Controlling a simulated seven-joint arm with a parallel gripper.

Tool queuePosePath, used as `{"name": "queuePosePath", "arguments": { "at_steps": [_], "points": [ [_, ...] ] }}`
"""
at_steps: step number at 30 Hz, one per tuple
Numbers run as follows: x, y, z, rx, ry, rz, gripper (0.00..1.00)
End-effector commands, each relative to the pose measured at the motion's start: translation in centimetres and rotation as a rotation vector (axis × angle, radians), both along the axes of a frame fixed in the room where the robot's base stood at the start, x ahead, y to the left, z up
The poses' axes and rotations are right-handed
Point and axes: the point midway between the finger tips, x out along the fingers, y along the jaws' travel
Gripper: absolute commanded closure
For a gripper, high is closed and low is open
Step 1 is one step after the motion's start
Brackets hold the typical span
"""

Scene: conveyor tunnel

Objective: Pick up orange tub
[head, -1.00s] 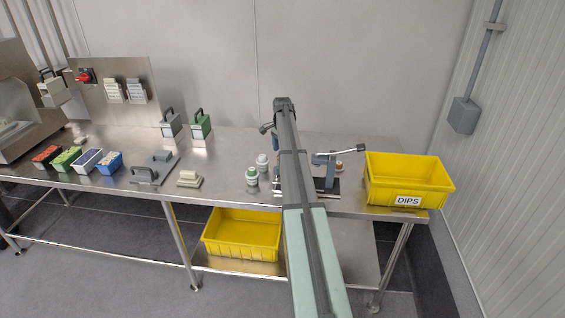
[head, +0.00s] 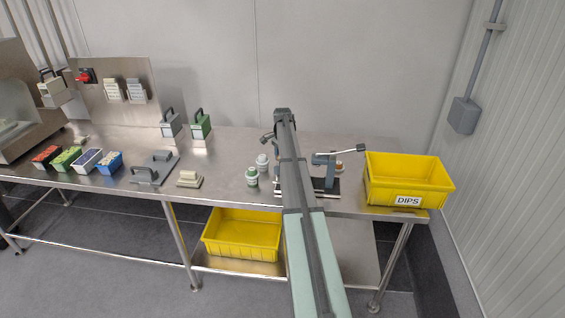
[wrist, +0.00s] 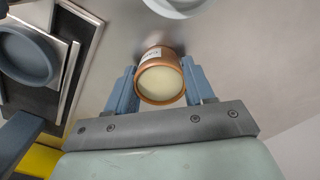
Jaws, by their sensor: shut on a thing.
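The orange tub (wrist: 160,84), with a cream lid and a white label, sits between the two blue fingers of my gripper (wrist: 160,90) in the wrist view. The fingers are shut on its sides. I cannot tell whether the tub still touches the steel table.
The yellow DIPS bin (head: 408,186) is at the table's right end. A pale round item (wrist: 178,5) is near the tub.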

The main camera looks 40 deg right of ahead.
Motion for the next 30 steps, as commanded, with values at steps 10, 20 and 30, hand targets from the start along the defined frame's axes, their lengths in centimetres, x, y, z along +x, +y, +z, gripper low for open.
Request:
{"name": "queuePosePath", "arguments": {
  "at_steps": [10,20,30],
  "points": [
    [0.0,0.0,0.0,0.0,0.0,0.0,0.79],
    [0.0,0.0,1.8,-0.001,-0.002,0.0,0.8],
    [0.0,0.0,7.6,-0.001,-0.001,0.0,0.8]
  ]
}}
